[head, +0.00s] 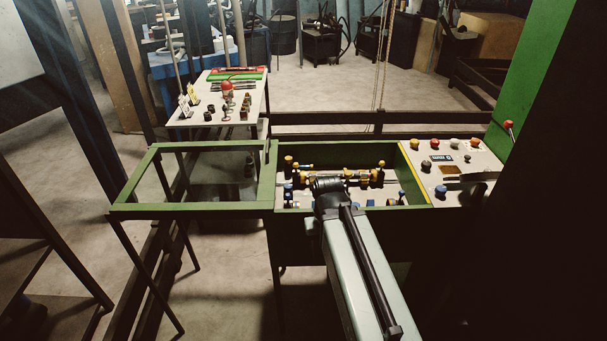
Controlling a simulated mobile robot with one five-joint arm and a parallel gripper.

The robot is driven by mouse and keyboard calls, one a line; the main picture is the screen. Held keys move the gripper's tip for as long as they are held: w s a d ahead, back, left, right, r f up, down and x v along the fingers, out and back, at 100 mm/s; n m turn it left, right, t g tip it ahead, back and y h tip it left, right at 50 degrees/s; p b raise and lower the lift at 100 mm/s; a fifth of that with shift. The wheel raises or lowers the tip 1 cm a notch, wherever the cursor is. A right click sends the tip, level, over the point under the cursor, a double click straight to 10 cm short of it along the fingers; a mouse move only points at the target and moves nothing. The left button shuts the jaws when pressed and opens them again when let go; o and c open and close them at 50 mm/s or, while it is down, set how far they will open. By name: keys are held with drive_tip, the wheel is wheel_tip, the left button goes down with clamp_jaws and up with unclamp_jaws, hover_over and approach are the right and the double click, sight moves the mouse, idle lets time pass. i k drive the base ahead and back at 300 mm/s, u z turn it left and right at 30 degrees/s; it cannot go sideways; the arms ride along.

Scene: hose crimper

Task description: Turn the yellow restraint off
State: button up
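Several yellow-and-dark fittings sit inside the green-framed box in the middle of the head view. One yellow fitting (289,161) stands at the box's back left, and another yellow fitting (379,174) is at its right. I cannot tell which of them is the yellow restraint, nor its on or off state. My arm reaches in from the bottom, and its dark end with my gripper (328,186) is over the front middle of the box. The arm hides part of the fittings. The fingers do not show clearly, and I see nothing held.
A control panel (447,156) with coloured knobs adjoins the green box (400,155) at right. An open green frame (190,212) stands at left. Behind it is a white table (216,113) with small parts. A green column (533,70) and dark machine body close off the right.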

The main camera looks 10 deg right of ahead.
sight(348, 175)
drive_tip(key=u, duration=0.9)
drive_tip(key=i, duration=0.5)
drive_tip(key=u, duration=0.05)
